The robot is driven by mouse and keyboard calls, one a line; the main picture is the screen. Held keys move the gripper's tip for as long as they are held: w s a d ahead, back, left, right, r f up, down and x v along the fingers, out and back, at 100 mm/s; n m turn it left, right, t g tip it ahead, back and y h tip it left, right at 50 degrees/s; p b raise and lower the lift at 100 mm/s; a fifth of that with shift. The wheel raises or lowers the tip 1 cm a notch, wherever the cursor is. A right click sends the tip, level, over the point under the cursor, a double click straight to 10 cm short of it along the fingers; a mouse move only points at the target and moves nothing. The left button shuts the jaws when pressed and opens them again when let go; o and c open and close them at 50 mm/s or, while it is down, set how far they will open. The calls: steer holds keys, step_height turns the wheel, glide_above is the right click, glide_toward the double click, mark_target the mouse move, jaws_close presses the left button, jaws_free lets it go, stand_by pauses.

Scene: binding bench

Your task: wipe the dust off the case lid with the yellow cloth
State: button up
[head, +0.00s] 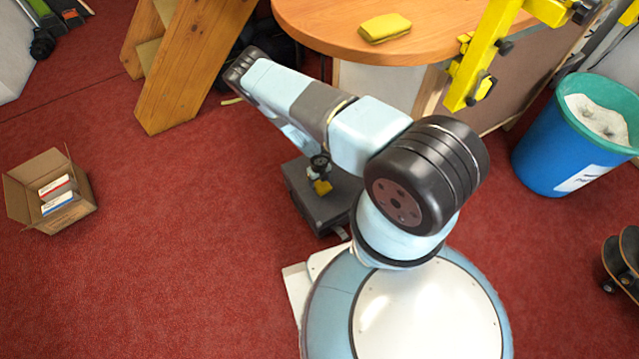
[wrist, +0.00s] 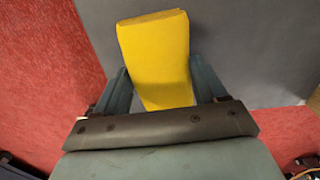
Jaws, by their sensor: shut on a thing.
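The dark grey case (head: 330,212) lies on the red carpet beside my base, partly hidden by my arm. Its lid (wrist: 250,50) fills much of the wrist view as a plain grey surface; I cannot make out dust on it. My gripper (head: 319,174) points down over the case. It is shut on the yellow cloth (wrist: 155,55), with one finger on each side of it in the wrist view. The cloth also shows small in the head view (head: 323,188). I cannot tell whether the cloth touches the lid.
Another yellow folded pad (head: 385,27) lies on the round wooden table (head: 320,28). A cardboard box (head: 75,215) stands on the carpet at left. A blue bin (head: 560,150) and a skateboard (head: 625,262) are at right. The carpet between box and case is clear.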

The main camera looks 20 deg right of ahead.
steer(key=shift+r, duration=0.8)
steer(key=shift+r, duration=0.15)
steer(key=shift+r, duration=1.35)
